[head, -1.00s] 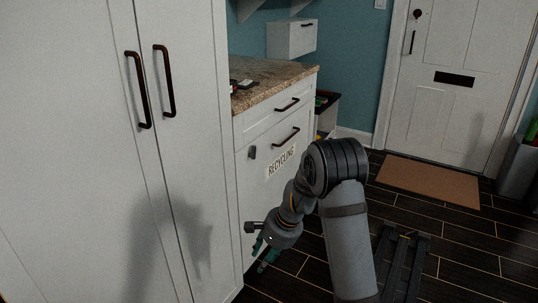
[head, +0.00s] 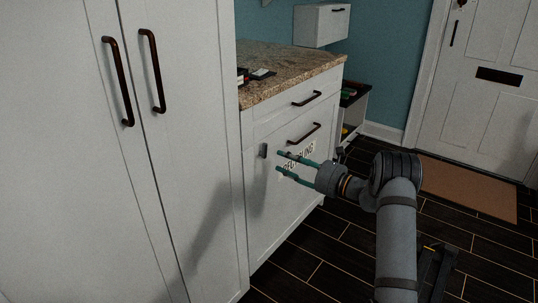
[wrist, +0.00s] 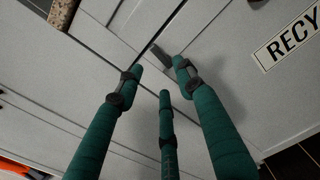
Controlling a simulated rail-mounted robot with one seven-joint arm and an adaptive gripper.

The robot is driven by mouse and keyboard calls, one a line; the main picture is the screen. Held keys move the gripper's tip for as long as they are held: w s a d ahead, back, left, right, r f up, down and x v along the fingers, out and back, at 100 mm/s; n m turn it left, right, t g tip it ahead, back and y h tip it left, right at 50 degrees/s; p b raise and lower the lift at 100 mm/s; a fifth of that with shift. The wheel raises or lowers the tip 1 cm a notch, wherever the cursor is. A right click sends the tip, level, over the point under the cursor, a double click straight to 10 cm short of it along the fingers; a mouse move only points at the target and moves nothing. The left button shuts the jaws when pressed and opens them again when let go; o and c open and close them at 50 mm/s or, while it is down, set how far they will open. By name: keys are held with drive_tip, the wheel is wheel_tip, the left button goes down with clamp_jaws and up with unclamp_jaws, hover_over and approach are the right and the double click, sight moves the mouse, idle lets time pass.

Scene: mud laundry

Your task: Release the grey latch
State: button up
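The grey latch (head: 263,150) is a small dark grey piece on the white recycling drawer front (head: 262,212), left of the RECYCLING label. In the wrist view the latch (wrist: 160,53) shows just beyond the fingertips, roughly between the two outer fingers. My gripper (head: 279,161) has teal fingers spread apart and points left toward the latch. It is open and empty, with a small gap to the latch. In the wrist view my gripper (wrist: 158,68) shows three fingers with space between them. I cannot tell the exact distance to the panel.
The RECYCLING label (head: 299,157) is partly hidden behind my fingers. A dark drawer handle (head: 304,133) sits above it. A tall white cabinet (head: 190,200) stands to the left. A granite counter (head: 295,62) with small items is above. The dark floor (head: 325,255) is clear in front.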

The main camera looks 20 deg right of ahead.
sight(265, 153)
drive_tip(key=b+x, duration=0.1)
drive_tip(key=x, duration=0.7)
drive_tip(key=shift+c, duration=0.8)
drive_tip(key=c, duration=0.7)
clamp_jaws()
